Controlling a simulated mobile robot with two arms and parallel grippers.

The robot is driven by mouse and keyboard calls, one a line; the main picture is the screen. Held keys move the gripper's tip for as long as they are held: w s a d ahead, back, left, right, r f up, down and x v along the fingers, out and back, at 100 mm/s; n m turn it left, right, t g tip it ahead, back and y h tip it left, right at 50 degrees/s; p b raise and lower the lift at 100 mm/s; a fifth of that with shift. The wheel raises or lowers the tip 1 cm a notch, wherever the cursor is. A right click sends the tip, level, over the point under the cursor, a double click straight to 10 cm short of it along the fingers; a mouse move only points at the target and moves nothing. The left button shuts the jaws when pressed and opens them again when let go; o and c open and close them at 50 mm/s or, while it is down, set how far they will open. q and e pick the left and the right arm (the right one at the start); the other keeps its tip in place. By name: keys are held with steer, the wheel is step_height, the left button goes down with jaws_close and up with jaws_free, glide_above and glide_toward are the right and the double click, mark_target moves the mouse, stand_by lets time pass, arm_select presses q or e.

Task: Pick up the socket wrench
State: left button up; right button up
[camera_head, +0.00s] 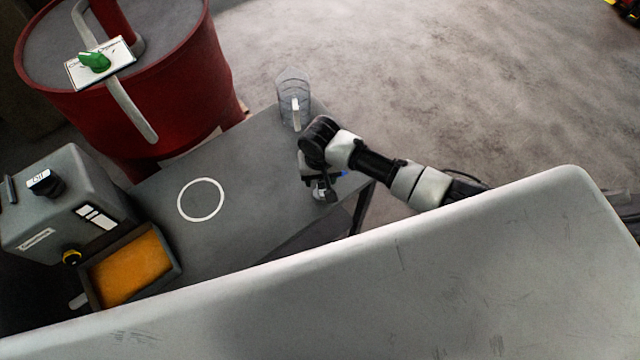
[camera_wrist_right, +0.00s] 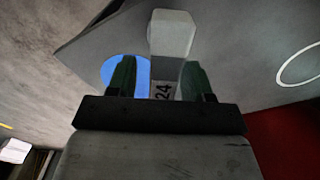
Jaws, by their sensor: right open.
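In the right wrist view, a pale grey block-ended piece with a strip marked "24" (camera_wrist_right: 165,90) lies between my fingers; it looks like the socket wrench, though its full shape is hidden. My right gripper (camera_wrist_right: 158,65) is open, with a dark green finger on either side of this piece. A blue round patch (camera_wrist_right: 112,68) shows beside the left finger. In the head view my right gripper (camera_head: 324,187) is low at the right end of the grey table (camera_head: 240,165), and my wrist hides much of what is there. My left gripper is not in view.
A clear beaker (camera_head: 293,90) stands at the table's far edge, close to my right wrist. A white ring (camera_head: 201,200) marks bare tabletop. A grey box (camera_head: 60,200) and an orange-filled tray (camera_head: 172,262) are at left. A red drum (camera_head: 190,80) stands behind.

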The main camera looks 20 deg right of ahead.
steer(key=shift+f, duration=0.5)
jaws_close()
steer(key=shift+r, duration=0.1)
steer(key=shift+w, duration=0.1)
steer(key=shift+r, duration=0.6)
step_height(320, 180, up, 3)
steer(key=shift+f+b, duration=0.15)
steer(key=shift+b, duration=0.25)
steer(key=s+d+r+b, duration=0.1)
steer(key=s+d+r, duration=0.4)
steer(key=d, duration=0.5)
step_height(320, 180, up, 2)
steer(key=shift+s+d+r, duration=0.1)
steer(key=shift+s+d, duration=0.05)
steer(key=shift+s, duration=0.15)
